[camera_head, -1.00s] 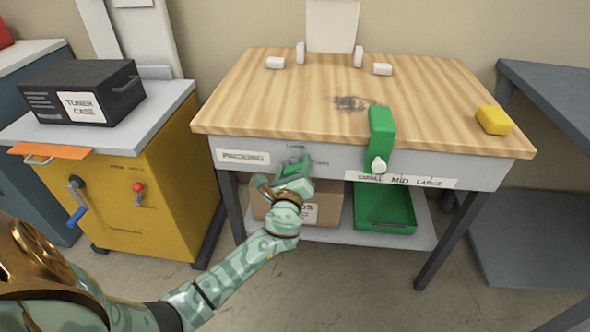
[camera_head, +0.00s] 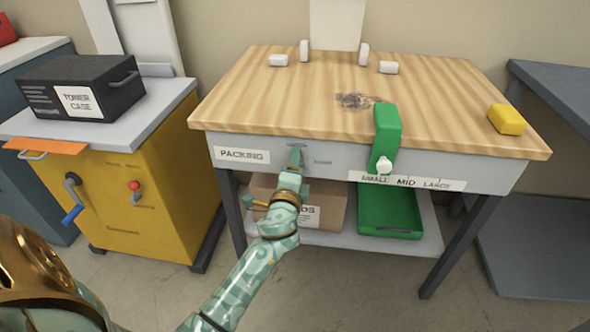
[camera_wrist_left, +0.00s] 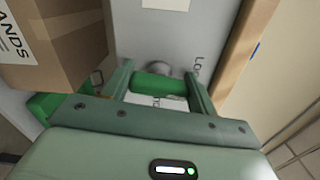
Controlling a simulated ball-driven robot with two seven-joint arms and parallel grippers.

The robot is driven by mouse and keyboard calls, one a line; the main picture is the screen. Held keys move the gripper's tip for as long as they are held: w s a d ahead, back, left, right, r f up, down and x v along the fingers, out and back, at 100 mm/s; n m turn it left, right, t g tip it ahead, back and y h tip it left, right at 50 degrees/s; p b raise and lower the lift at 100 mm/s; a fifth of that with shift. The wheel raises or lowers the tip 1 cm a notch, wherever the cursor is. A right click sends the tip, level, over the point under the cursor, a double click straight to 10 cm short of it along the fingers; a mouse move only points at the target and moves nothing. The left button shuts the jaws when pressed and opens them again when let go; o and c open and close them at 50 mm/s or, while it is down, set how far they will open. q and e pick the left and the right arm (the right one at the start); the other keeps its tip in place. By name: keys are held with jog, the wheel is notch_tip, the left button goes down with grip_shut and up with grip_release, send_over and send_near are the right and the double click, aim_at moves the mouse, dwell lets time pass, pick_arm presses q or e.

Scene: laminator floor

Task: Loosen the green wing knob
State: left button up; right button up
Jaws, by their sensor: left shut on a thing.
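The green wing knob (camera_wrist_left: 160,84) is a bar between the two fingers of my left gripper (camera_wrist_left: 160,92) in the left wrist view, on the grey front panel of the packing table. My left gripper is shut on it. In the head view my left gripper (camera_head: 295,158) is at the panel, right of the PACKING label, and its narrow side shows; it mostly hides the knob. A round grey part (camera_wrist_left: 173,71) shows beside the knob in the left wrist view. My right gripper is in neither view.
The green guide (camera_head: 386,130) with a white knob (camera_head: 384,165) hangs over the table front at a size scale (camera_head: 405,182). A cardboard box (camera_head: 330,205) and a green tray (camera_head: 390,210) lie on the lower shelf. The wooden top (camera_head: 250,95) is above my gripper.

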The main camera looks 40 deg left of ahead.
pick_arm(q)
jog(key=shift+f+n, duration=0.2)
jog(key=shift+n, duration=0.7)
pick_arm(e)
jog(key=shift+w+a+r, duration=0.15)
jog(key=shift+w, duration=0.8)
pick_arm(q)
jog(key=shift+o, duration=0.2)
jog(key=o, duration=1)
jog(key=shift+c, duration=0.2)
jog(key=shift+r, duration=0.1)
jog(key=shift+s, duration=0.1)
